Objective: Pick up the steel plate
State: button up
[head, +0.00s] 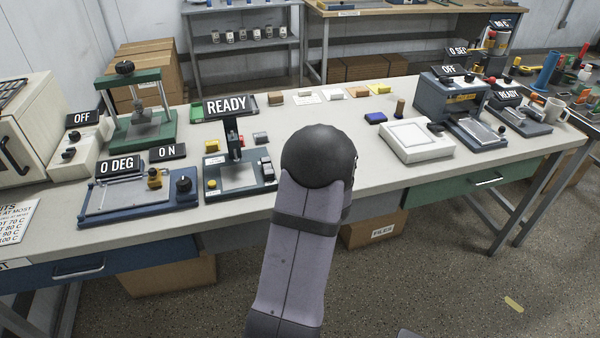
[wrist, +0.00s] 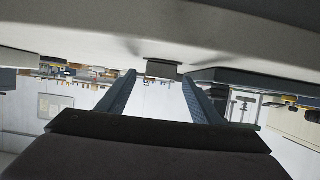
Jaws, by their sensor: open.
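I cannot tell for sure which thing is the steel plate. A small grey block (head: 261,138) lies behind the stand. My gripper (wrist: 159,78) shows in the wrist view with its two blue-grey fingers apart. A small dark block (wrist: 162,68) shows between and beyond the fingertips, against a pale surface. My arm hides the gripper in the head view.
A green press (head: 140,112) stands at left. A white flat box (head: 416,141) and a blue-grey machine (head: 452,95) stand at right. The bench (head: 350,200) is clear around the white box's left side.

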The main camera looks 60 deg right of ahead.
jog(key=shift+x, duration=1.7)
jog(key=c, duration=1)
jog(key=shift+o, duration=0.2)
jog(key=shift+r, duration=0.15)
notch_tip(320, 180, up, 10)
jog(key=shift+f+p, duration=0.1)
jog(key=shift+p, duration=0.5)
